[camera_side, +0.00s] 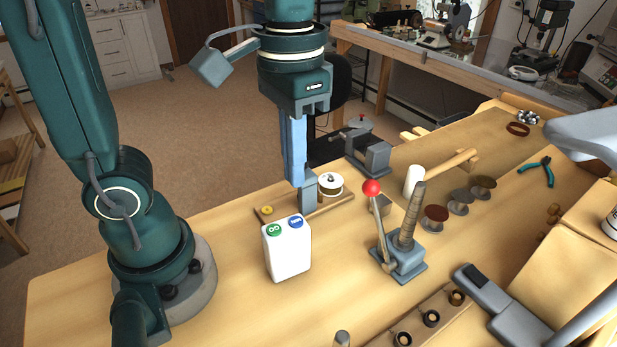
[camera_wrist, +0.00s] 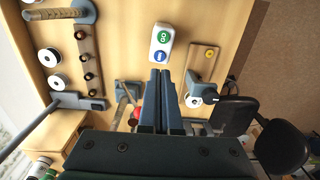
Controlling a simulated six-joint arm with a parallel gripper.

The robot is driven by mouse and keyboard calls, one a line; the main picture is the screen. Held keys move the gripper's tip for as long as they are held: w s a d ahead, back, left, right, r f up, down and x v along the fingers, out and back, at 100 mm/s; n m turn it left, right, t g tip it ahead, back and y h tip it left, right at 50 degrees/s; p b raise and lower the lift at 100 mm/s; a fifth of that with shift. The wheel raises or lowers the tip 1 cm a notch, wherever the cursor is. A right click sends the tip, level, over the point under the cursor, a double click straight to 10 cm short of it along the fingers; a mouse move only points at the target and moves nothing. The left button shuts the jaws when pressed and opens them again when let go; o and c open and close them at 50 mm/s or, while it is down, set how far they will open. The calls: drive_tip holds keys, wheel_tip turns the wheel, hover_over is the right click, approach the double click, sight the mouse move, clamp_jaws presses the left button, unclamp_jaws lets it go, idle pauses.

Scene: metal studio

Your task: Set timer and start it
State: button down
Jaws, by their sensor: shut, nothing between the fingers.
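The timer is a white box (camera_side: 287,254) standing upright on the wooden bench. Its top carries a green button (camera_side: 274,230) and a blue button (camera_side: 295,222) with white markings too small to read surely. In the wrist view the timer (camera_wrist: 152,46) is just beyond my fingertips, with the blue button (camera_wrist: 160,56) nearer to them and the green button (camera_wrist: 163,37) farther. My gripper (camera_side: 298,185) points down with its blue fingers shut and empty. Its tips are above and slightly behind the timer, apart from it. In the wrist view my gripper (camera_wrist: 160,72) shows the fingers together.
A wooden board with a spool (camera_side: 330,183) and grey bracket lies behind the timer. A red-knobbed lever (camera_side: 372,187) on a grey base stands to the right. A vise (camera_side: 368,150) and mallet (camera_side: 447,172) lie farther back.

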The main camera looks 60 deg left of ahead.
sight(295, 220)
wheel_tip(295, 220, down, 7)
drive_tip(key=shift+r, duration=0.15)
idle(0.4)
drive_tip(key=shift+s+f, duration=0.1)
drive_tip(key=shift+f, duration=0.8)
wheel_tip(295, 220, up, 9)
drive_tip(key=w, duration=0.1)
drive_tip(key=shift+r+t, duration=0.2)
drive_tip(key=shift+t, duration=0.1)
drive_tip(key=shift+s, duration=0.1)
